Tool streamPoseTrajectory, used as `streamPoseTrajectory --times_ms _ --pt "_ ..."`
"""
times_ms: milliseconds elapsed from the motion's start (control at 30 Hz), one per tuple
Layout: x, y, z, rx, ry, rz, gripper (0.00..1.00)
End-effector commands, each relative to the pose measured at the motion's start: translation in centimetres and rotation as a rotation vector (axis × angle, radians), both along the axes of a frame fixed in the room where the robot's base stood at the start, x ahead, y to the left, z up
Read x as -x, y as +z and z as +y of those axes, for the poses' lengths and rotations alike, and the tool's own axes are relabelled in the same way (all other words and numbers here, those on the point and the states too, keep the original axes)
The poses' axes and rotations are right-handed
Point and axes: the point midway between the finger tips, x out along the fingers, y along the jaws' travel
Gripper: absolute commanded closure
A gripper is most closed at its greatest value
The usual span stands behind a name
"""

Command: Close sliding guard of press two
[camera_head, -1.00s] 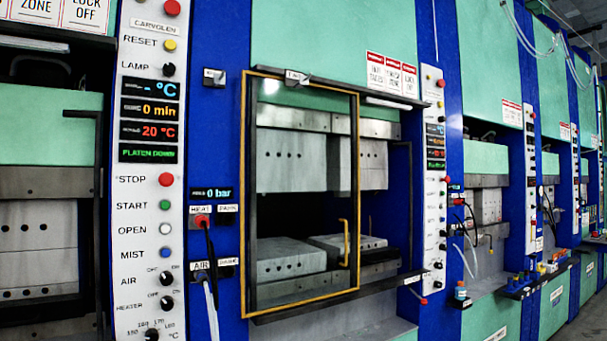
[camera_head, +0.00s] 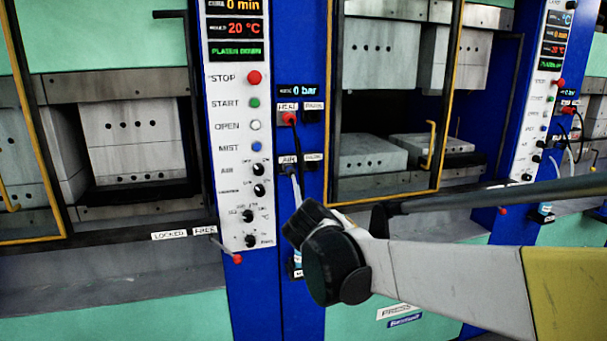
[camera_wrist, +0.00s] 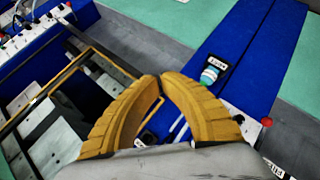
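Two presses with sliding guards show in the head view; no number tells me which is press two. The right guard (camera_head: 333,110), a dark frame with yellow edging and a yellow handle (camera_head: 430,146), covers the left of its opening; the right part is uncovered. The left guard (camera_head: 21,110) is cut off by the picture edge, its handle (camera_head: 8,198) low at far left; the opening right of it is uncovered. My gripper (camera_wrist: 161,82) shows in the wrist view, its yellow fingertips together with nothing visible between them. A yellow-edged frame (camera_wrist: 52,84) lies beyond, left; contact is not visible.
My arm crosses the lower right of the head view. A control panel (camera_head: 238,150) stands between the presses, with plugged cables (camera_head: 296,150) beside it. A red-knobbed lever (camera_head: 237,258) sticks out below the panel. A grey ledge (camera_head: 110,275) runs under the left opening.

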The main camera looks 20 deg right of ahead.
Motion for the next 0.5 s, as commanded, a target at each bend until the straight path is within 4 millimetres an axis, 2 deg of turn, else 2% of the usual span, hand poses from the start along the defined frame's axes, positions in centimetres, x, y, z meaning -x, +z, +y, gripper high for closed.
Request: streamPoseTrajectory --times_ms 33,100,300,400,500 --pt "-3.0 1.3 0.0 0.075 0.01 -0.007 1.0" --pt "-6.6 2.2 0.0 0.188 0.024 -0.02 1.0" --pt "-15.7 3.5 1.5 0.497 0.056 -0.065 1.0" --pt "-18.6 3.4 2.8 0.621 0.067 -0.088 1.0" --pt "-20.4 3.1 3.7 0.707 0.073 -0.106 1.0"
